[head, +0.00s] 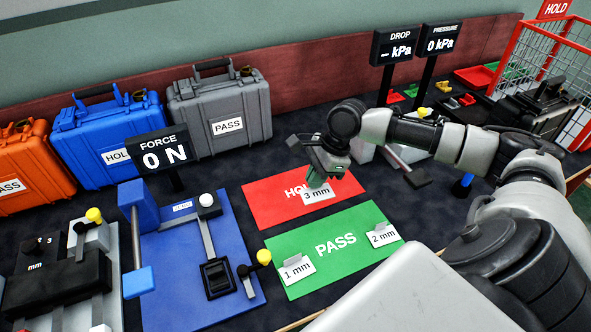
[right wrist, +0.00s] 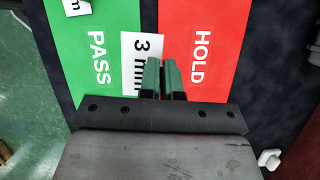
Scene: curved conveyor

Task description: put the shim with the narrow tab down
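A white shim labelled "3 mm" (head: 317,195) is at my right gripper (head: 322,174), over the front part of the red HOLD mat (head: 268,208). In the right wrist view the green-tipped fingers (right wrist: 161,78) are nearly together, with the 3 mm shim (right wrist: 138,50) beside them over the gap between the mats. Its tab is hidden by the fingers. A 1 mm shim (head: 295,270) and a 2 mm shim (head: 382,237) lie on the green PASS mat (head: 300,236), each with a grey upright tab. My left gripper is out of view.
A blue board (head: 180,265) with a black-framed fixture and a "0 N" display (head: 163,153) stands left of the mats. Cases line the back, including a grey PASS case (head: 235,110). The middle of the green mat is clear.

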